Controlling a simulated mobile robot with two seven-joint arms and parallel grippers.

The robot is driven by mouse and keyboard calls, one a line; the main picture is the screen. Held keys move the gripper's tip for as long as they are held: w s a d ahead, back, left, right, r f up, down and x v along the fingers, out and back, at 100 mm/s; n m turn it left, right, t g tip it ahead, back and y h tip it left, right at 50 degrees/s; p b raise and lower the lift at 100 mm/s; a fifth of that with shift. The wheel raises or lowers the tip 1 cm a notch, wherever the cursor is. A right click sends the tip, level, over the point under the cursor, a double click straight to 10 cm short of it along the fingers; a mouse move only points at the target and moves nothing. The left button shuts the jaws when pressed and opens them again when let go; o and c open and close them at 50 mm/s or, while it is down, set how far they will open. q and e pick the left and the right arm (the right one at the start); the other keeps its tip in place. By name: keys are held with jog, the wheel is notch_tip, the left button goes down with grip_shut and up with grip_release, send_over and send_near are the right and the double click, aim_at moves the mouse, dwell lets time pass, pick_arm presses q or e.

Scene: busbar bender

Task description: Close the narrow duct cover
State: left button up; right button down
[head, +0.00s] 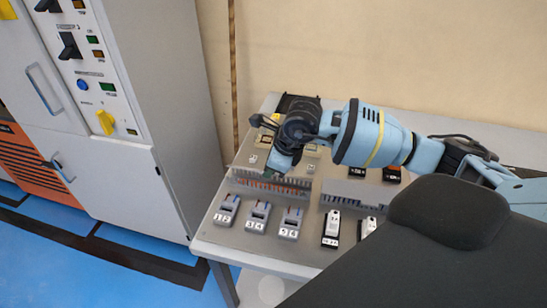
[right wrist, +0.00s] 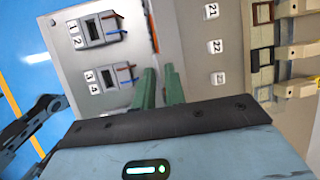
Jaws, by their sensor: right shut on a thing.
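The narrow duct (head: 262,184) is a grey slotted channel behind the front row of devices, with reddish wires showing in its open top. Part of the duct also shows in the right wrist view (right wrist: 152,30). My right gripper (head: 270,174) reaches down over it from behind. Its green fingers (right wrist: 161,78) are close together, shut on what appears to be the narrow duct cover (right wrist: 178,35), a plain grey strip beside the slots. The exact contact is hidden between the fingers. My left gripper is out of view.
Front-row devices labelled 12, 34 and 56 (head: 259,215) stand close before the duct. A wider grey duct (head: 350,192) lies to the right. Small blocks labelled 21 and 22 (right wrist: 215,47) stand near the fingers. A tall grey cabinet (head: 165,90) is left of the table.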

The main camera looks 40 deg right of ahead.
jog(key=shift+s+a+f, duration=0.45)
jog(key=shift+a+f, duration=0.05)
jog(key=shift+f, duration=0.05)
jog(key=c, duration=1.6)
grip_release()
jog(key=shift+w+d+r, duration=0.1)
jog(key=shift+r, duration=0.05)
jog(key=shift+o, duration=0.2)
jog(key=v, duration=0.7)
jog(key=shift+r, duration=0.35)
